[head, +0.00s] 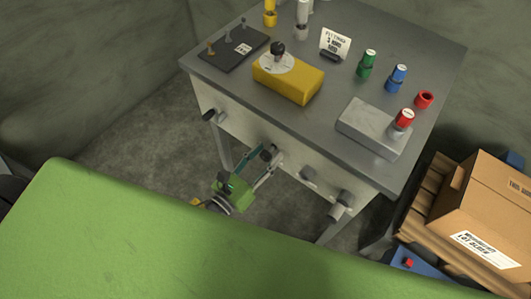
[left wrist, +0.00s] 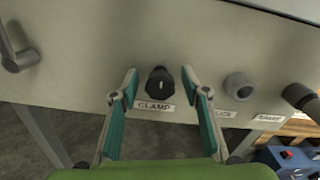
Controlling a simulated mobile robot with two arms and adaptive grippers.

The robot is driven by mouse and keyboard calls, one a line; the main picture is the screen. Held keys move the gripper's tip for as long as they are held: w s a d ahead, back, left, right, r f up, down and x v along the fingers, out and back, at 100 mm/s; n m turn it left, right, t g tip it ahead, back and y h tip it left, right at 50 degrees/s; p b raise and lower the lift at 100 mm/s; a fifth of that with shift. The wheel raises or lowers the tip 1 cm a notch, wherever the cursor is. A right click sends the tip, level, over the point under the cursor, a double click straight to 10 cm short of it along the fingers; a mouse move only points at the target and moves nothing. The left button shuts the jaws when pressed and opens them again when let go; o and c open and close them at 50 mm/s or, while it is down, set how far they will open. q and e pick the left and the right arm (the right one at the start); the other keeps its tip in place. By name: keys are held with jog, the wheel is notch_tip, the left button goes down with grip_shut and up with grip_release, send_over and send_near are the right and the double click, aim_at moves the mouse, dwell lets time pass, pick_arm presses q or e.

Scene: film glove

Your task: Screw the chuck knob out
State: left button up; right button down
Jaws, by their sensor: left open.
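The chuck knob (left wrist: 238,86) is a grey round knob on the table's front panel. In the left wrist view it sits to the right of my left gripper, with its label partly covered by the right finger so only "UCK" reads. In the head view the chuck knob (head: 308,174) is right of the gripper. My left gripper (head: 268,158) is open in front of the panel. In the left wrist view its fingers (left wrist: 158,78) stand on either side of a black knob (left wrist: 160,82) labelled CLAMP, with gaps on both sides. My right gripper is not in view.
A lever (left wrist: 20,60) is at the panel's left, and another knob (head: 340,205) at its right. The grey tabletop (head: 225,85) holds a yellow block (head: 290,84), a grey block (head: 370,130) and coloured-capped bottles. A cardboard box (head: 485,205) stands at right.

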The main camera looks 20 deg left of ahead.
pick_arm(q)
jog(key=c, duration=1.1)
jog(key=shift+n, duration=0.3)
